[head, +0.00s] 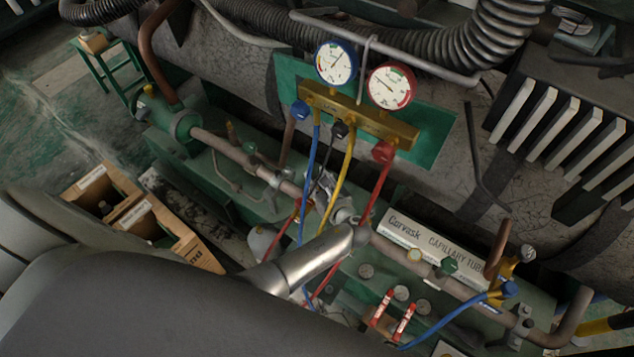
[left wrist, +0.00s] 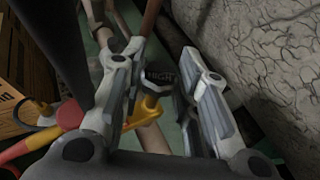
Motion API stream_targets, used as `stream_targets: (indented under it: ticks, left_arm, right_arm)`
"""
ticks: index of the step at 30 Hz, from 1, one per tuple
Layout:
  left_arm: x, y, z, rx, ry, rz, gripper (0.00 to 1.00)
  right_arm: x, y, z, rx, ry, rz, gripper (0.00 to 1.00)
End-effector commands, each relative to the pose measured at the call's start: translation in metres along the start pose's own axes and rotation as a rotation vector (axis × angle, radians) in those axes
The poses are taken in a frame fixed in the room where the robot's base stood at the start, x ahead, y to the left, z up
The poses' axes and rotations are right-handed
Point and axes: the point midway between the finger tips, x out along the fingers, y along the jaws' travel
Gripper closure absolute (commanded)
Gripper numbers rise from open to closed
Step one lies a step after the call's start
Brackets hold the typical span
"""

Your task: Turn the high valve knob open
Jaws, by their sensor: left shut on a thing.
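My right gripper is not in view.
A brass manifold (head: 370,118) with a blue gauge (head: 335,62) and a red gauge (head: 391,85) hangs above.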

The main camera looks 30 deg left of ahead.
Motion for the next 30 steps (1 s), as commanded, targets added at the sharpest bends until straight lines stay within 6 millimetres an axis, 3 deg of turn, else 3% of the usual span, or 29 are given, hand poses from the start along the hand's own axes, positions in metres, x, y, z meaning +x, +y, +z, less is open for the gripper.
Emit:
stream_targets:
  ticks: [12, 28, 29, 30]
  left_arm:
    - [0.001, -0.003, -0.001, -0.069, 0.000, 0.165, 0.95]
    - [0.001, -0.002, 0.001, -0.078, 0.000, 0.186, 0.95]
    - [0.001, -0.002, 0.001, -0.078, -0.001, 0.185, 0.68]
    - [0.001, -0.002, 0.001, -0.078, 0.000, 0.185, 0.63]
  right_arm:
    - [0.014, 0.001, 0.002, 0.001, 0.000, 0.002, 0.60]
    - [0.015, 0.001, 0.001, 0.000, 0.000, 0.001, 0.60]
    - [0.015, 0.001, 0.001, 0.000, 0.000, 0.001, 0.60]
    - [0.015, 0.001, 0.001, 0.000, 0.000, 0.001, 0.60]
